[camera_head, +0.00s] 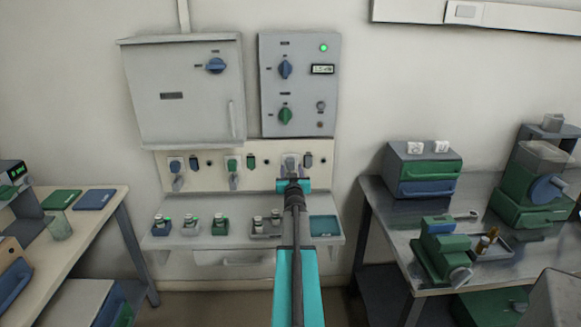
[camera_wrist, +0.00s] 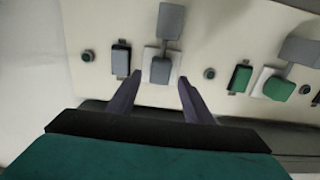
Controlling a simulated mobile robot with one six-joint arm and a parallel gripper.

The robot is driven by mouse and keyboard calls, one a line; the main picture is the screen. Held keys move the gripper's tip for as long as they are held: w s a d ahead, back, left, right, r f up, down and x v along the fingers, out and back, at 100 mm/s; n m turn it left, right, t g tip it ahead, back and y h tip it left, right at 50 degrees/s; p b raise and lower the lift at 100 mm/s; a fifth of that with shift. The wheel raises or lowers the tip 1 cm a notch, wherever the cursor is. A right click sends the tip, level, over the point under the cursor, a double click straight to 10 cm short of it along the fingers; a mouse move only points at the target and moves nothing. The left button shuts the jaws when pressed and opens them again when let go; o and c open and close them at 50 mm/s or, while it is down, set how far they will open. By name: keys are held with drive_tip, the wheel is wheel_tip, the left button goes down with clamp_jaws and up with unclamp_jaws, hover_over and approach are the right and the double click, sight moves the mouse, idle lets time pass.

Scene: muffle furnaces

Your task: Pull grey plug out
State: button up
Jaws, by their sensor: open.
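In the wrist view a grey plug (camera_wrist: 160,71) sits in a pale square socket plate on the cream panel, with a lighter grey block (camera_wrist: 171,20) beyond it. My gripper (camera_wrist: 160,78) is open, with one dark fingertip on either side of the plug. The fingertips look apart from its sides; I cannot tell how far they are from the panel. In the head view my gripper (camera_head: 292,183) is in front of the panel's rightmost socket (camera_head: 290,161) and hides most of the plug there.
On the cream panel (camera_wrist: 225,25), a small grey switch (camera_wrist: 121,60) and a green plug (camera_wrist: 278,88) flank the grey plug. Side tables stand left and right.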

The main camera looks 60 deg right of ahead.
sight(291, 165)
drive_tip(key=shift+x, duration=1.7)
clamp_jaws()
